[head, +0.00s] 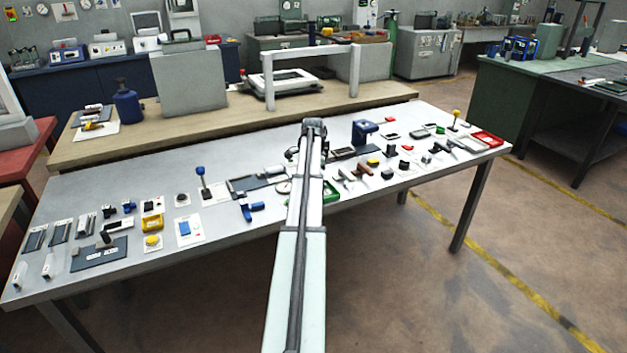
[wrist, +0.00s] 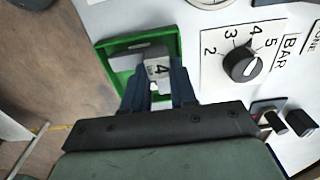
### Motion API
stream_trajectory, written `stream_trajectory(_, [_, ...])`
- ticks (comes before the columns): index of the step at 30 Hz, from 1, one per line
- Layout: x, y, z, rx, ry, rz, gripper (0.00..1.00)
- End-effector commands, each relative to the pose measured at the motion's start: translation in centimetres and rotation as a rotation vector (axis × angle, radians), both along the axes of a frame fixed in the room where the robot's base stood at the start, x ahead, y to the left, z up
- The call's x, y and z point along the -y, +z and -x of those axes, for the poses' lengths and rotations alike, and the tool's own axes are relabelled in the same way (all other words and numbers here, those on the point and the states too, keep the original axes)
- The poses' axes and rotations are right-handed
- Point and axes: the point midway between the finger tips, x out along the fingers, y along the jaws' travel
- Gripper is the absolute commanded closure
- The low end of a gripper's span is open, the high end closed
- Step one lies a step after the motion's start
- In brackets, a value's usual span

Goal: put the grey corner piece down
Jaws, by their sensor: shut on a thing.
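In the wrist view, my gripper (wrist: 158,84) has its dark blue fingers closed on the grey corner piece (wrist: 157,66), which has a label reading 4. The piece is over or inside a green-rimmed tray (wrist: 108,50); I cannot tell whether it touches the tray floor. The fingers hide part of the piece and the tray's near side. In the head view, the green tray (head: 331,191) shows just right of my arm, which hides the gripper and the grey piece.
A white dial panel (wrist: 245,66) with a black knob is right of the tray in the wrist view. Many small parts cover the grey table (head: 140,195) on both sides of my arm. A blue clamp-like block (head: 364,131) stands behind the tray.

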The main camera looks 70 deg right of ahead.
Motion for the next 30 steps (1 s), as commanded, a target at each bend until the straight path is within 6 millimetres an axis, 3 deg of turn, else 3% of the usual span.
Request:
stream_trajectory(14, [0.00,-0.76,0.00,0.000,0.000,0.000,1.00])
stream_trajectory(15, [0.00,-0.82,0.00,0.000,0.000,0.000,0.72])
stream_trajectory(23, [0.01,-0.78,-0.01,0.000,0.000,0.000,0.48])
stream_trajectory(30, [0.01,-0.72,-0.01,0.000,0.000,0.000,0.48])
